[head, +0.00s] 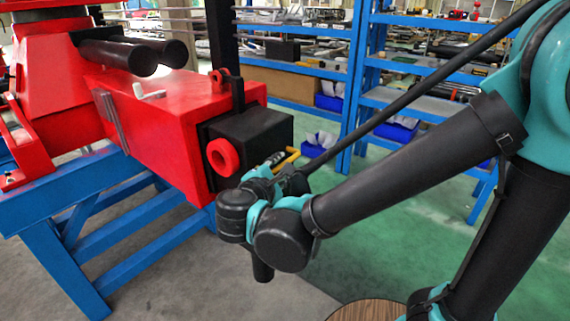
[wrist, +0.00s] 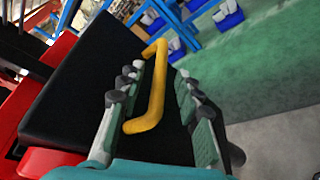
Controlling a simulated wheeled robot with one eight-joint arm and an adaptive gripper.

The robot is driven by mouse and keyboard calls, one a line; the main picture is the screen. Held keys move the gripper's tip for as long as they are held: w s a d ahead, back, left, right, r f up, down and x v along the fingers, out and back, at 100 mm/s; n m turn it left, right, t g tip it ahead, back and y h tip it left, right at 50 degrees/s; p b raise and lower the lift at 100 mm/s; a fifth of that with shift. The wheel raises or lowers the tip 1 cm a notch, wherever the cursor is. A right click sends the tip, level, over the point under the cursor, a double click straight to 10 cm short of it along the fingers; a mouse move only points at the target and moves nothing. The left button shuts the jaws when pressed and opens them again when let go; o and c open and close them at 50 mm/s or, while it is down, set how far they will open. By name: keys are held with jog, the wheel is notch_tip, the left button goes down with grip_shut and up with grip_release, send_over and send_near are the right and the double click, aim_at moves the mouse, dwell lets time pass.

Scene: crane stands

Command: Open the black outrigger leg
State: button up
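The black outrigger leg (head: 255,130) is a block at the end of the red beam (head: 150,120), with a red ring on its end face. A yellow handle (head: 292,155) sticks out from its far side. In the wrist view the leg's dark face (wrist: 80,85) fills the left, and the yellow handle (wrist: 157,85) runs lengthwise between the fingers. My gripper (wrist: 158,98) is open around the handle, with gaps visible on both sides. In the head view my gripper (head: 273,164) is beside the leg's end, partly hidden by my wrist.
The beam rests on a blue stand (head: 110,190). Two black cylinders (head: 133,54) lie above it. Blue shelves (head: 400,100) with bins stand behind. The green floor (head: 430,180) to the right of the leg looks clear.

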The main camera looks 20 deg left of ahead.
jog(key=shift+x, duration=1.5)
jog(key=shift+c, duration=0.5)
grip_shut()
